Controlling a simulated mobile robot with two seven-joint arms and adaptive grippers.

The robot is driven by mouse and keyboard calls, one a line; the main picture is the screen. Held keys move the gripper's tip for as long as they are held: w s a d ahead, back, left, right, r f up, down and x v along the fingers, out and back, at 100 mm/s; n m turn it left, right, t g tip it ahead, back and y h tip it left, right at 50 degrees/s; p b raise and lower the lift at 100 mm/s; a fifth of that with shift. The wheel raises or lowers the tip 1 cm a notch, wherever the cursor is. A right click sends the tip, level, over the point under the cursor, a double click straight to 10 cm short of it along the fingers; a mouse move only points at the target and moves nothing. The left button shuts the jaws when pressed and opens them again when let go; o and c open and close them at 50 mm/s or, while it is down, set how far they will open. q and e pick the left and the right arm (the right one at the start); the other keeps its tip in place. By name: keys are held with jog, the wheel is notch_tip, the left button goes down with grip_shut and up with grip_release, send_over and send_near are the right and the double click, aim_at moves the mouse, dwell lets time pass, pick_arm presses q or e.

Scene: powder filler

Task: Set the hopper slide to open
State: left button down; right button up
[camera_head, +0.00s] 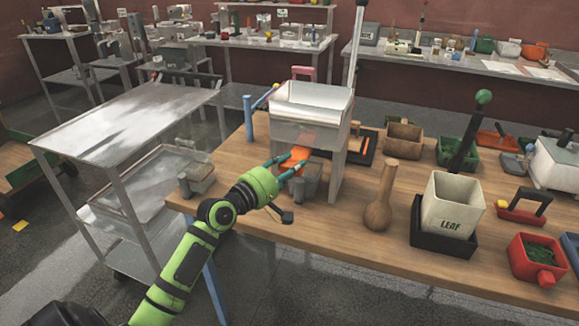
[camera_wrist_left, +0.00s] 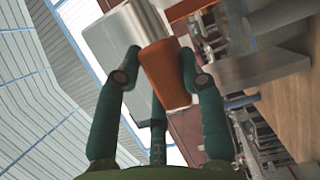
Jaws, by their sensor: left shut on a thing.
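The hopper (camera_head: 312,103) is a pale metal box on legs near the left end of the wooden table. Its orange slide (camera_head: 299,154) sticks out at the front, below the box. My left gripper (camera_head: 285,165) reaches in from the left with teal fingers at the slide. In the left wrist view the orange slide (camera_wrist_left: 165,75) lies between the fingers of the left gripper (camera_wrist_left: 160,57), which is shut on it. The slide's inner end is hidden under the hopper's metal body (camera_wrist_left: 140,22). My right gripper is not in view.
A grey container (camera_head: 307,182) stands below the slide. A wooden pestle-shaped tool (camera_head: 381,200) and a white LEAF bin (camera_head: 452,205) stand to the right. A metal cart (camera_head: 130,122) is left of the table. The table front between hopper and pestle is clear.

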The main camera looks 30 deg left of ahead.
pick_arm(q)
jog(key=c, duration=0.7)
grip_release()
jog(key=shift+d, duration=0.1)
jog(key=shift+w, duration=0.1)
jog(key=shift+s, duration=0.2)
jog(key=s, duration=0.3)
jog(key=s+a, duration=0.1)
jog(key=s, duration=0.3)
jog(key=s+a, duration=0.1)
jog(key=s, duration=0.3)
jog(key=shift+s, duration=0.25)
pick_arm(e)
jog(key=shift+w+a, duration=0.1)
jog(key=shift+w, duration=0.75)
